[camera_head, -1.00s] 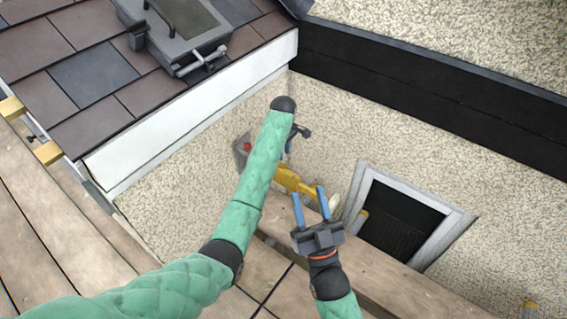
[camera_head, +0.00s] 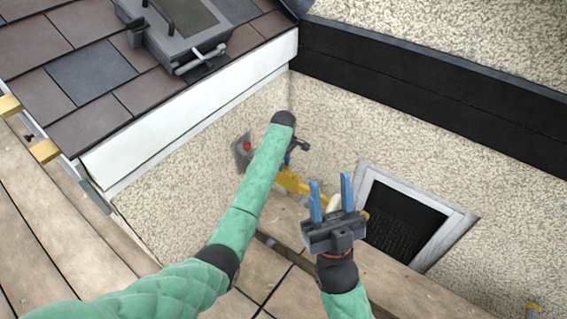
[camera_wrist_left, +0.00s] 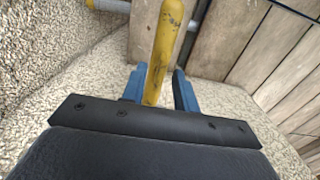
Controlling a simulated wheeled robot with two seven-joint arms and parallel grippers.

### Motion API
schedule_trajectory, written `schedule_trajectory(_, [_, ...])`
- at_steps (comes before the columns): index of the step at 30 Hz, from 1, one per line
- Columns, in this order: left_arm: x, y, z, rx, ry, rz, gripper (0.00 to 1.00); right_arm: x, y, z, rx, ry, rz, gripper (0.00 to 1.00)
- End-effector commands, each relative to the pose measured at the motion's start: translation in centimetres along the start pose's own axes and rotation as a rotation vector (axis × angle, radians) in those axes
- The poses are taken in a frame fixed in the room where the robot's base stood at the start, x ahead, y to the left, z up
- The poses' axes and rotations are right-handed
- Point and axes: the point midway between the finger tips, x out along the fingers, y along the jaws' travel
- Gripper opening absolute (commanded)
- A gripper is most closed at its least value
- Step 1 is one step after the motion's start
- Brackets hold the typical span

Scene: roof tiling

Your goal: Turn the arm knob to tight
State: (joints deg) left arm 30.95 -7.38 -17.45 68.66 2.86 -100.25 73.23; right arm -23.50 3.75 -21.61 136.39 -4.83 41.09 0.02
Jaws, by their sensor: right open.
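I cannot make out a marked knob. A yellow bar-like part (camera_head: 292,183) sits low by the wall corner, partly behind my left sleeve. In the left wrist view a worn yellow bar (camera_wrist_left: 163,50) runs between the blue fingers of my left gripper (camera_wrist_left: 160,88). A narrow gap shows on its right side; whether the fingers grip it is unclear. In the head view my left gripper is mostly hidden behind my forearm; a dark piece shows at the sleeve's edge. My right gripper (camera_head: 331,198) is open and empty, fingers pointing up, right of the yellow part.
A grey lidded case (camera_head: 180,35) with a metal bar lies on the roof tiles (camera_head: 95,75). A grey container with something red (camera_head: 246,147) is near the corner. Planks (camera_head: 60,220) fill the lower left. A framed window (camera_head: 400,220) is at right.

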Motion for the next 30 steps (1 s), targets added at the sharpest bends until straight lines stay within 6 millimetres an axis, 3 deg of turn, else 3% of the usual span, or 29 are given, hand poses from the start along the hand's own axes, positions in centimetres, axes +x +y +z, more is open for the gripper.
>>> schedule_trajectory(7, [0.0, 0.0, 0.0, 0.0, 0.0, 0.0, 0.3, 0.0, 0.0, -0.1, 0.0, 0.003, 0.0, 0.43])
schedule_trajectory(12, [0.0, 0.0, 0.0, 0.0, 0.0, 0.0, 0.0, 0.0, 0.0, -0.1, 0.0, 0.002, -0.001, 0.43])
schedule_trajectory(23, [-0.1, 0.0, 0.0, 0.006, 0.0, 0.0, 0.0, 0.0, 0.1, 0.6, 0.004, -0.026, 0.002, 0.43])
schedule_trajectory(30, [-0.2, 0.0, 0.0, 0.033, 0.0, -0.001, 0.0, -3.9, 0.1, 6.7, 0.018, -0.271, 0.019, 0.43])
